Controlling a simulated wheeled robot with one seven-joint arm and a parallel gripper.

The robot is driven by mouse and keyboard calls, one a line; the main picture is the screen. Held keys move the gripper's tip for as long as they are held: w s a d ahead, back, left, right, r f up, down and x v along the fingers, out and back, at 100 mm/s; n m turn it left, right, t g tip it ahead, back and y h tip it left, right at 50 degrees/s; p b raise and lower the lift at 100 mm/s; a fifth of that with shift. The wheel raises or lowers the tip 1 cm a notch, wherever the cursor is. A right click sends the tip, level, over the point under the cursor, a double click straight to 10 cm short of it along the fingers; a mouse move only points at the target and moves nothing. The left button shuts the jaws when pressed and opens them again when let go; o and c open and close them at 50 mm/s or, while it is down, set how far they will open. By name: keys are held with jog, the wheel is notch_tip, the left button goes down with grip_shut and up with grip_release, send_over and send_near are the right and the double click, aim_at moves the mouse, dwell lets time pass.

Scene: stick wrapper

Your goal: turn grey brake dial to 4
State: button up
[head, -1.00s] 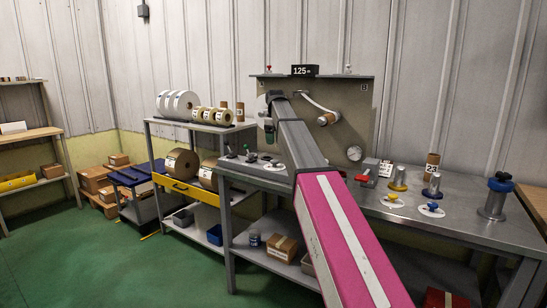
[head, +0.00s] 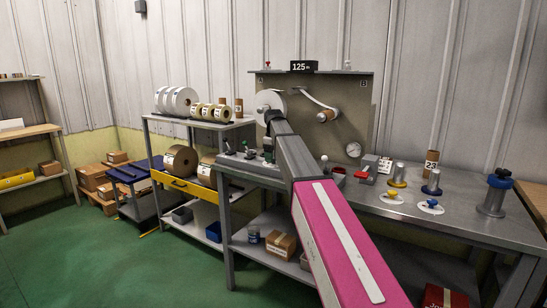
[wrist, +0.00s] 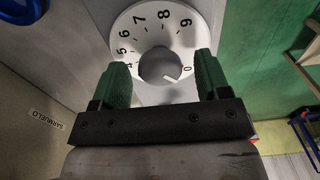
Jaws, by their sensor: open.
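The grey dial knob (wrist: 158,66) is in the upper middle of the wrist view, on a white round plate (wrist: 140,24). Black numbers 4 to 9 and 0 show around the plate; its lower part is hidden. A pale pointer mark on the knob points to the lower right, near the 0. My gripper (wrist: 162,80) is open, with one green finger on each side of the knob. I cannot tell whether the fingers touch it. In the head view my gripper (head: 268,152) is low over the left end of the metal bench (head: 455,224).
An upright panel (head: 340,98) with a white roll (head: 268,102) stands behind my gripper. Small knobs and a red-handled part (head: 362,174) are on the bench. A shelf cart with several rolls (head: 181,158) stands to the left. Green floor is clear at the left front.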

jog(key=c, duration=0.9)
